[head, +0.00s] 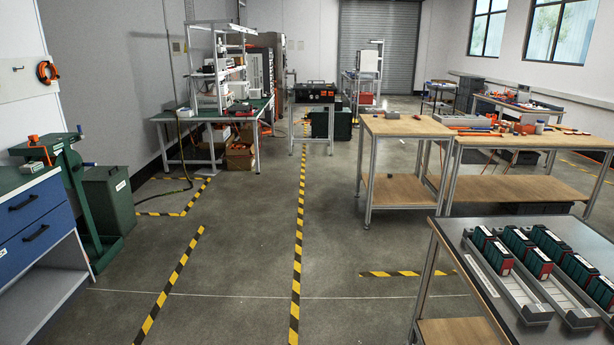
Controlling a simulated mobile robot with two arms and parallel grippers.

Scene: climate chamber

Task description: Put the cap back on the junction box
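I cannot make out a junction box or its cap in the head view. The small items on the benches are too far off to tell apart. Neither my left nor my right gripper is in view.
A metal-topped table (454,228) with trays of dark green and red modules (497,252) stands at the near right. Wooden workbenches (407,126) stand behind it. A blue drawer cabinet (33,212) and green bin (108,200) are left. The floor (245,240) between is clear, with striped tape.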

